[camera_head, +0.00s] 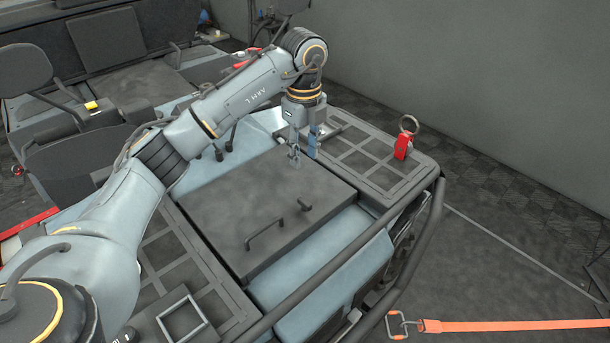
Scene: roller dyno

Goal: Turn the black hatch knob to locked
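The dark grey hatch (235,205) is a flat square panel, closed, in the middle of the vehicle's rear deck. A small black knob (304,204) sits near its right edge, to the right of the hatch's bar handle (265,233). Which way the knob is turned is too small to tell. My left gripper (303,154) points down over the hatch's far right corner. Its two fingers are apart with nothing seen between them. It is clear of the knob, farther back. My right gripper is not in view.
Gridded dark panels flank the hatch, and a red-tagged ring (404,143) stands on the right one. A black tubular rail (425,225) runs along the near right edge. An orange strap (510,325) lies on the floor. Seats (28,72) are at the far left.

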